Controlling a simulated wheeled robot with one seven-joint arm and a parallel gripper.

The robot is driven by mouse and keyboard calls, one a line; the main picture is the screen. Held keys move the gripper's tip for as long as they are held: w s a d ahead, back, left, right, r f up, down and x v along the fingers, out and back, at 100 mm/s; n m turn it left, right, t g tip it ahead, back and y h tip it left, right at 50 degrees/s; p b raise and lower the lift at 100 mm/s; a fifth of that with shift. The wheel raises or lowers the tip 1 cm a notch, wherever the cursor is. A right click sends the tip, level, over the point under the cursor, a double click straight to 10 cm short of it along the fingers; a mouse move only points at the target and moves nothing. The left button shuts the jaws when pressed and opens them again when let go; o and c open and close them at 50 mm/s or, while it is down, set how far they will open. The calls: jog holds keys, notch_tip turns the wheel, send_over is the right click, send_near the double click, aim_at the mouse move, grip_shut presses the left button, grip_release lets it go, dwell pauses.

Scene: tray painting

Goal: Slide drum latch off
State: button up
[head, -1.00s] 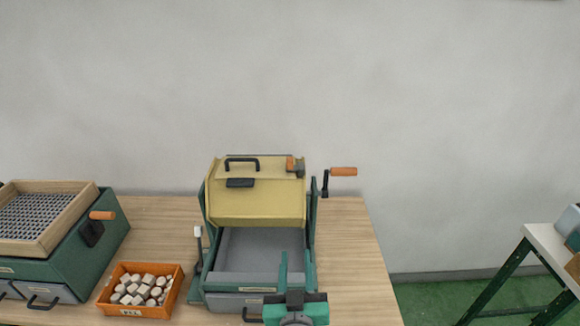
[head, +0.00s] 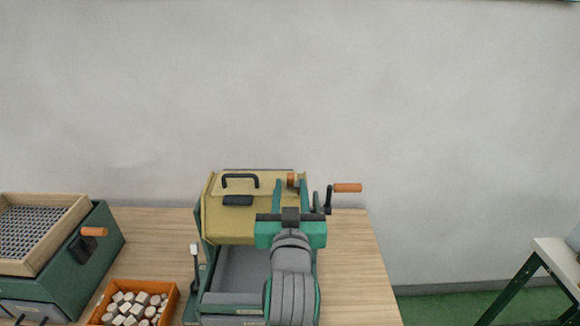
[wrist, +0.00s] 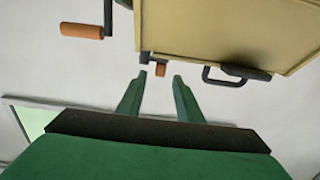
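The yellow drum (head: 225,220) sits in a green frame on the table, with a black handle (head: 240,178) on its upper face. The drum latch, a small orange knob (head: 292,179) on a dark base, is near the drum's upper right corner. My gripper (head: 290,187) is open, with its two green fingers over the drum's right side, one on each side of the latch in the picture. In the wrist view, the orange latch knob (wrist: 160,71) shows between and just past the fingertips (wrist: 160,76). I cannot tell if they touch it.
A crank with an orange grip (head: 347,187) sticks out right of the drum. An orange bin (head: 170,301) of pale pieces and a green box with a wooden-rimmed mesh tray (head: 75,220) stand to the left. The table right of the drum (head: 355,270) is clear.

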aim_at(291, 173)
jog(key=w, duration=0.9)
jog(key=shift+w, duration=0.15)
grip_shut()
